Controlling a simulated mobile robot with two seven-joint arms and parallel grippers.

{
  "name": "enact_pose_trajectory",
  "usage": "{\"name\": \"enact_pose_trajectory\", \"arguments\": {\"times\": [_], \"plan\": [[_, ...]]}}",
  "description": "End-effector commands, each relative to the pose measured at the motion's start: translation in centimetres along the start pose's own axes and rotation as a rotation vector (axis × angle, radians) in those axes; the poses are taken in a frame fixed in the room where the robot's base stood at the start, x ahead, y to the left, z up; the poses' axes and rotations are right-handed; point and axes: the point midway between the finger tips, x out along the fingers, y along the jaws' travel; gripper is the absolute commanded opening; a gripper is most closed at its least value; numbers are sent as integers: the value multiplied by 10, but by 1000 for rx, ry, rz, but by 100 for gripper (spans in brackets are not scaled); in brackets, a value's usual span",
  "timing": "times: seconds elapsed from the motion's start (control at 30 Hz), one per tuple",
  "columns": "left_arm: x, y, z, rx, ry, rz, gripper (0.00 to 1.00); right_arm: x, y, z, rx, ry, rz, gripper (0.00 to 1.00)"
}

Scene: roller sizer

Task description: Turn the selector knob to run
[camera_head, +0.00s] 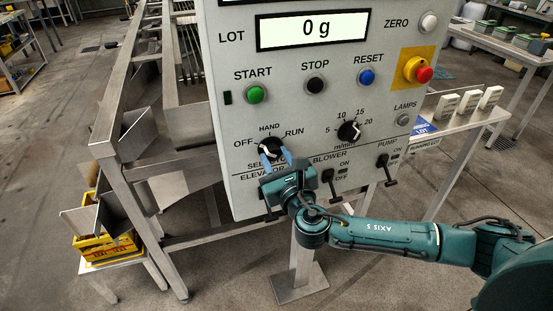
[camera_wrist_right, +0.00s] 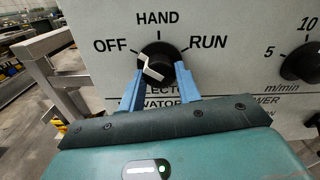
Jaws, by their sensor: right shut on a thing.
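The selector knob (camera_head: 270,147) is a round black knob with a white pointer, at the lower left of the control panel (camera_head: 225,170). It also shows in the right wrist view (camera_wrist_right: 163,54), below HAND and between OFF and RUN. Its white pointer leans to the upper left, toward OFF. My right gripper (camera_head: 274,158) has its blue fingers at the two sides of the knob, shut on it. In the right wrist view the fingertips (camera_wrist_right: 160,80) reach its lower left and lower right; their exact contact is partly hidden. My left gripper is not in view.
The speed dial (camera_head: 349,131) is right of the knob. Blower (camera_head: 330,178) and pump (camera_head: 385,163) levers are below right; the elevator lever is mostly hidden by my gripper. Start (camera_head: 256,94), stop (camera_head: 315,85) and reset (camera_head: 366,77) buttons and a red emergency stop (camera_head: 424,74) are above.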

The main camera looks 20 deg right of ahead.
Motion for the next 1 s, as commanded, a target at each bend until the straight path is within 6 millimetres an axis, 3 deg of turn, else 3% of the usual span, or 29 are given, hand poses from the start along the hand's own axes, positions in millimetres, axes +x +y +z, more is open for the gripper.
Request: {"name": "enact_pose_trajectory", "arguments": {"times": [1.0], "plan": [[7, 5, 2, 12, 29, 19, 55, 0, 0, -1, 910, -1, -2, 11]]}}
